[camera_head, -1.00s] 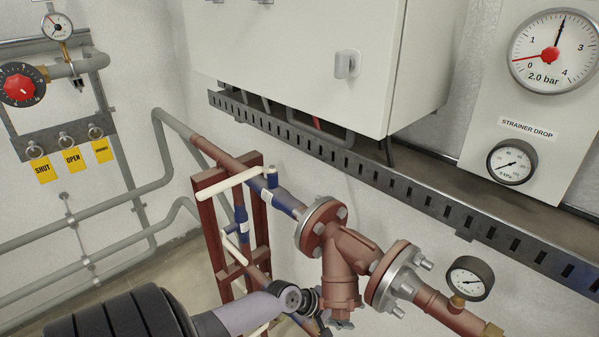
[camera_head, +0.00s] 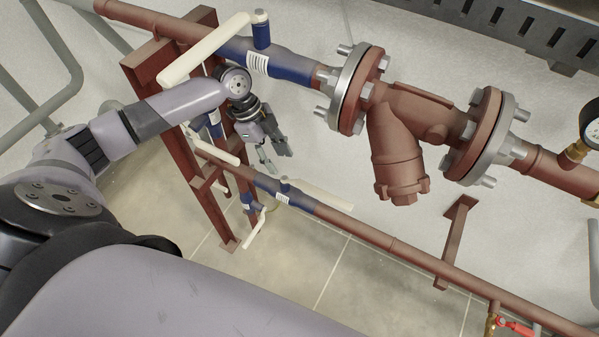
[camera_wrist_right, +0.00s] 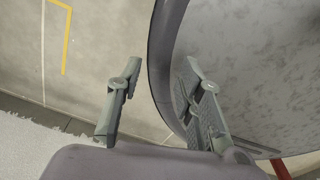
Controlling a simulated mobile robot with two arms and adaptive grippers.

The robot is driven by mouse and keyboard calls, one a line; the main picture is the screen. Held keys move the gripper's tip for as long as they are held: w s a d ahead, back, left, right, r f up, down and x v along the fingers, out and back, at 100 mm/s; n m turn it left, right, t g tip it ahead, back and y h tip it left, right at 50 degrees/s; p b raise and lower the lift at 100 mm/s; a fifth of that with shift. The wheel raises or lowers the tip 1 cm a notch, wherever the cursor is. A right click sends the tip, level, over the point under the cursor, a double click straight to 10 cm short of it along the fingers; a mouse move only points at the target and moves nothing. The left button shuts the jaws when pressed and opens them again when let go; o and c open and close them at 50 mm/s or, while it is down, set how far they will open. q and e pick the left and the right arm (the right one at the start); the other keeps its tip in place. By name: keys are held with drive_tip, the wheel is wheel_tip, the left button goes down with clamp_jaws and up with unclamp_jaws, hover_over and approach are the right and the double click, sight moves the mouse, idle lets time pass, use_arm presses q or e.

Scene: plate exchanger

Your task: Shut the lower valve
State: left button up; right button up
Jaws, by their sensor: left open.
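The lower pipe carries a blue valve (camera_head: 284,190) with a white label. Its cream lever (camera_head: 320,196) points right, roughly along the red-brown pipe. My left gripper (camera_head: 276,160) hangs just above this valve, fingers pointing down, open and empty; it appears apart from the lever. The upper blue valve (camera_head: 285,65) has a cream lever (camera_head: 205,52) lying across its pipe. My right gripper (camera_wrist_right: 160,75) shows only in the right wrist view, its fingers apart with no held object visible.
A red-brown frame (camera_head: 185,120) stands behind my left arm. A flanged strainer (camera_head: 400,140) hangs right of my left gripper. Smaller blue valves with cream levers (camera_head: 255,230) sit below left. A red-handled tap (camera_head: 515,326) is at lower right. In the wrist view, a large grey curved surface (camera_wrist_right: 250,70) lies beside the right fingers.

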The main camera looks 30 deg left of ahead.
use_arm(q)
drive_tip(key=p, duration=0.2)
hover_over(324, 194)
drive_tip(key=a, duration=0.2)
drive_tip(key=shift+w+a+r+m, duration=0.15)
drive_tip(key=shift+a+r+m, duration=0.1)
drive_tip(key=shift+m, duration=0.15)
drive_tip(key=x, duration=0.4)
drive_tip(key=shift+d+f, duration=0.2)
drive_tip(key=shift+f, duration=0.4)
drive_tip(key=shift+c, duration=0.3)
clamp_jaws()
